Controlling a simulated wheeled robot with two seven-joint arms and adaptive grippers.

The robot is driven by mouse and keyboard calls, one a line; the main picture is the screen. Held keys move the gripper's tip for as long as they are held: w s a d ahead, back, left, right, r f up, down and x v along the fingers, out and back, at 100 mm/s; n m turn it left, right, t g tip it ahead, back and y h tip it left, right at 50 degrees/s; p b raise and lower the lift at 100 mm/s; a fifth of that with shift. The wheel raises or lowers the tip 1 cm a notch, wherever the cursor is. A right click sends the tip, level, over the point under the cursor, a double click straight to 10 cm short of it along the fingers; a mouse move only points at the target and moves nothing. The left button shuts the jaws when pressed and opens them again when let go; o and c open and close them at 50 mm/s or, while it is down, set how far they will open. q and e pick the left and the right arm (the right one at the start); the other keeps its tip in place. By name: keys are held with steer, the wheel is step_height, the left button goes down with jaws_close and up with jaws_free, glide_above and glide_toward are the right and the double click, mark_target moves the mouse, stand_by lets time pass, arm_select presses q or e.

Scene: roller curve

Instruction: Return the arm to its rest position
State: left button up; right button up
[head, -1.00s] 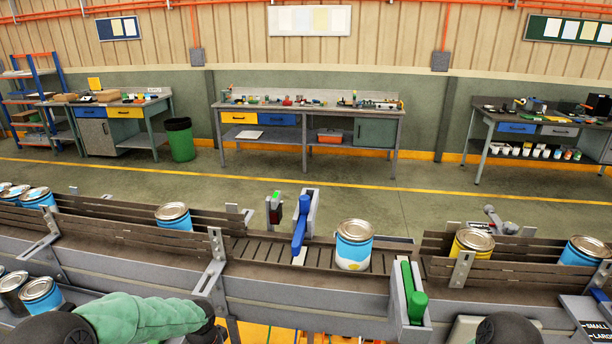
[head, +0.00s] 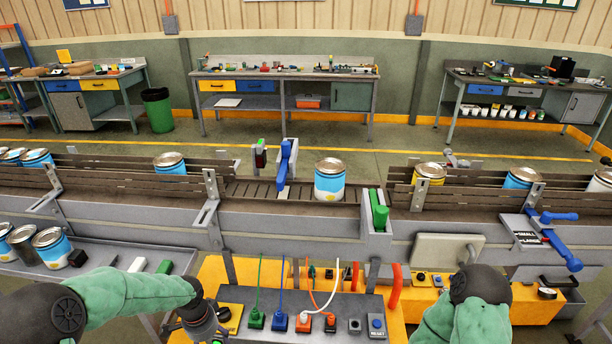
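My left arm (head: 130,292) in its green sleeve comes in from the left and reaches over the left end of the grey control panel (head: 340,312). Its dark wrist (head: 197,316) shows at the bottom edge, and the fingertips are too hidden to tell their state. My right arm (head: 470,305) is at the lower right, bent downward in its green sleeve, and its gripper is out of the frame. Neither arm visibly touches the cans on the conveyor.
The roller conveyor (head: 290,220) crosses the view, with a blue can (head: 330,184) between a blue lever (head: 286,160) and a green stop (head: 380,212). The panel carries coloured plugs and a blue reset button (head: 377,322). A blue-handled size lever (head: 553,238) stands at right.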

arm_select(q)
steer(key=s+d+f+n+h+b, duration=0.1)
steer(key=s+d+f+n+b, duration=0.1)
steer(key=s+d+f+n, duration=0.4)
steer(key=s+d+f+n+h+b, duration=0.2)
steer(key=s+d+f+n, duration=0.4)
steer(key=s+d+f, duration=0.4)
steer(key=a+b+x, duration=0.1)
steer(key=x, duration=0.4)
steer(key=shift+f, duration=0.5)
steer(key=shift+s, duration=0.1)
